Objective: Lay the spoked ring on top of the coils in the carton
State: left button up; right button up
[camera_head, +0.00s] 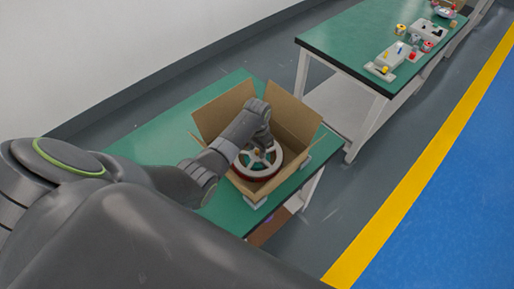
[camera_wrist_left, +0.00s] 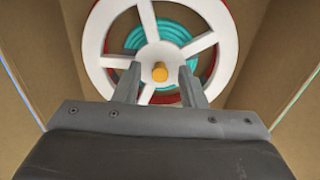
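The white spoked ring (camera_head: 245,161) lies roughly flat inside the open carton (camera_head: 292,117). In the left wrist view the ring (camera_wrist_left: 96,32) has a small orange knob (camera_wrist_left: 160,72) at its hub. A teal coil (camera_wrist_left: 143,38) shows between the spokes, and a red coil (camera_wrist_left: 236,52) shows around the rim, both beneath the ring. My left gripper (camera_wrist_left: 159,80) is open, its two fingers standing either side of the knob with gaps visible. In the head view the left arm's wrist hides the fingertips and part of the ring. My right gripper is not in view.
The carton stands on a green table (camera_head: 150,148) with its flaps spread outward. Its walls rise close around my left gripper. A second green table (camera_head: 345,38) at the upper right holds several small parts. Grey floor lies between the tables.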

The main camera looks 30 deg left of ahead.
aim_at(257, 151)
pick_arm(q)
jog(key=shift+r, duration=0.1)
notch_tip(257, 151, up, 13)
dwell(0.5)
dwell(0.4)
